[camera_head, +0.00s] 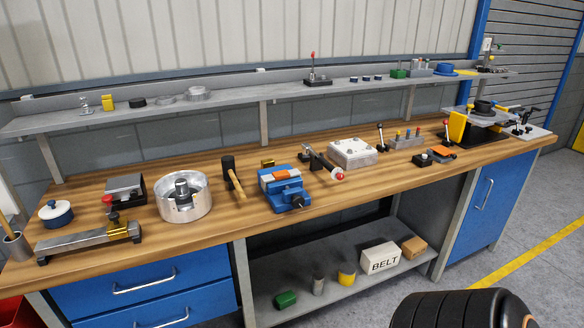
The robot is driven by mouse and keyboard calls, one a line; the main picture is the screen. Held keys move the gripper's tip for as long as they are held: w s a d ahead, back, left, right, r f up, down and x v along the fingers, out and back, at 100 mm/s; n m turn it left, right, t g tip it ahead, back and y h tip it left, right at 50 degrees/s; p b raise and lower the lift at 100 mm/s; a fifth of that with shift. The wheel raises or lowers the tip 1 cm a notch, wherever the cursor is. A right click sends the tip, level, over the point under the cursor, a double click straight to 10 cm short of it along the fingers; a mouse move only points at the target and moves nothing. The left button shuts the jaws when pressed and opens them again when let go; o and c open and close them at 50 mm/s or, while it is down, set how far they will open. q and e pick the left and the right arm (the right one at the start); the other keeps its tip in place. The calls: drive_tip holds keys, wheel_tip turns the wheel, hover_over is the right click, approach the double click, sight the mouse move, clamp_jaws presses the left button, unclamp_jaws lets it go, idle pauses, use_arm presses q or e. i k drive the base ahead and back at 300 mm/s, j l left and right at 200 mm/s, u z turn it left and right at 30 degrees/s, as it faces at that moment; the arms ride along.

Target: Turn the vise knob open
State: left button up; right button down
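A blue vise (287,193) stands near the front edge of the wooden workbench (222,215), a little left of the picture's middle. An orange and white piece lies at the top of the vise, by its jaws. The vise knob (298,203) is a small dark shape on the vise's front side, facing the bench edge. It is too small to tell how far it is turned. Neither my left nor my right gripper is in view, and nothing touches the vise.
A hammer (232,176) and a round metal housing (183,196) stand left of the vise. A red-tipped lever tool (325,165) and a metal block (352,153) are to its right. A shelf (235,97) runs behind. A black ribbed form (450,311) fills the bottom right.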

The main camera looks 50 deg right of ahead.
sight(297, 202)
drive_tip(key=z, duration=1.65)
